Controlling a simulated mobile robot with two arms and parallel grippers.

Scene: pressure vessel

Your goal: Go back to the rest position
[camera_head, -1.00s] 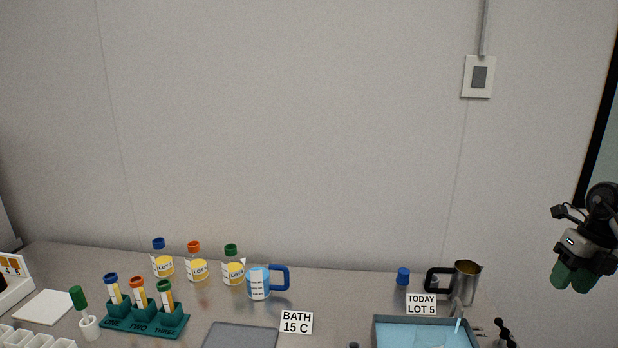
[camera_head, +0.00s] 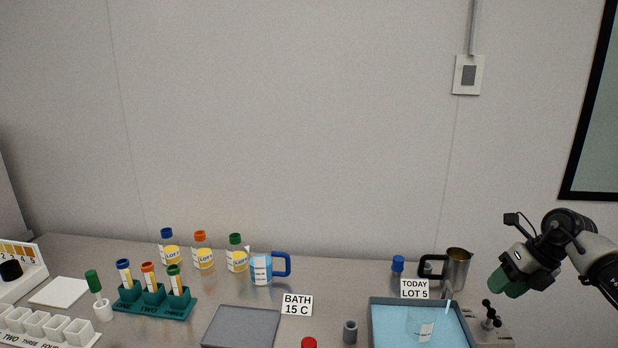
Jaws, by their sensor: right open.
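My right gripper (camera_head: 508,284) comes in from the right and hangs in the air over the right end of the bench. Its green fingers point down and to the left. It is open, and nothing shows between its fingers. It is above and beside the black-knobbed fitting (camera_head: 489,314) at the right of the blue water bath (camera_head: 374,330). It appears apart from the steel pitcher (camera_head: 458,268). My left gripper is not in view.
A teal rack (camera_head: 150,305) with capped tubes, several lot bottles (camera_head: 203,255) and a blue-handled mug (camera_head: 261,268) stand at left and centre. A grey tray (camera_head: 241,327) lies before the bath sign (camera_head: 297,305). The air above the bench is clear.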

